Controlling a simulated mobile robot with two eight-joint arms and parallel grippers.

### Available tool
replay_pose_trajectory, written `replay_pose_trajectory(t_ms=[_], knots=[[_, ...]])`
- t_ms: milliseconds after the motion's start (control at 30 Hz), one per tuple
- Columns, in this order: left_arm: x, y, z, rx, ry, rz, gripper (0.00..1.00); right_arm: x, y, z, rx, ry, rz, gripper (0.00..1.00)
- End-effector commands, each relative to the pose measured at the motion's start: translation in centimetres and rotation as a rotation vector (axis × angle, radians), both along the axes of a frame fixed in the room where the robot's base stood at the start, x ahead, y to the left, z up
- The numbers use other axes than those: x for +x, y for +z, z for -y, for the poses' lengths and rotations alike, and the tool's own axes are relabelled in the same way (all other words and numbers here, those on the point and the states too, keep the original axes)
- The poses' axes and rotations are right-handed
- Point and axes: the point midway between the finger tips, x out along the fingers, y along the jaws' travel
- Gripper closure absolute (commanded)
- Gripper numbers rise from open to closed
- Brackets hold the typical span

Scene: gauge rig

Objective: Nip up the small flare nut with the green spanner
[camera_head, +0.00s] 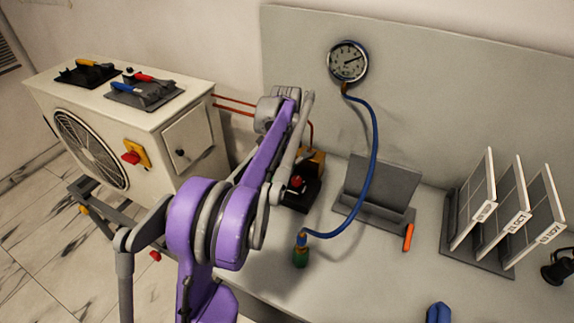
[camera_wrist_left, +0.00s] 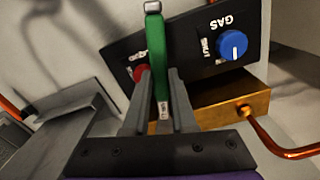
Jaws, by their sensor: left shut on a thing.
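My left gripper (camera_wrist_left: 160,85) is shut on the green spanner (camera_wrist_left: 156,50) in the left wrist view. The spanner stands lengthwise between the fingers, with its grey end (camera_wrist_left: 152,6) at the top edge. It crosses in front of a black panel marked GAS and SHUT. A brass nut (camera_wrist_left: 245,111) joins a copper pipe to a brass block (camera_wrist_left: 220,108), right of the fingers and apart from the spanner. I cannot tell whether this is the small flare nut. In the head view my purple left arm hides the fingers and spanner.
The panel has a blue knob (camera_wrist_left: 232,45) and a partly hidden red knob (camera_wrist_left: 141,72). A gauge (camera_head: 348,62) has a blue hose (camera_head: 374,150) running to a green-bodied fitting (camera_head: 300,252). A grey holder (camera_head: 380,190) and upright cards (camera_head: 505,215) stand right.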

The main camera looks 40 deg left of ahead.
Motion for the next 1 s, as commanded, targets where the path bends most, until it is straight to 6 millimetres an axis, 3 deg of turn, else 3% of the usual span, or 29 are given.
replay_pose_trajectory(t_ms=[1000], knots=[[0.0,0.0,-0.9,0.0,-0.073,-0.001,1.0,0.1,0.5,0.0,0.0,0.0,0.002,0.44]])
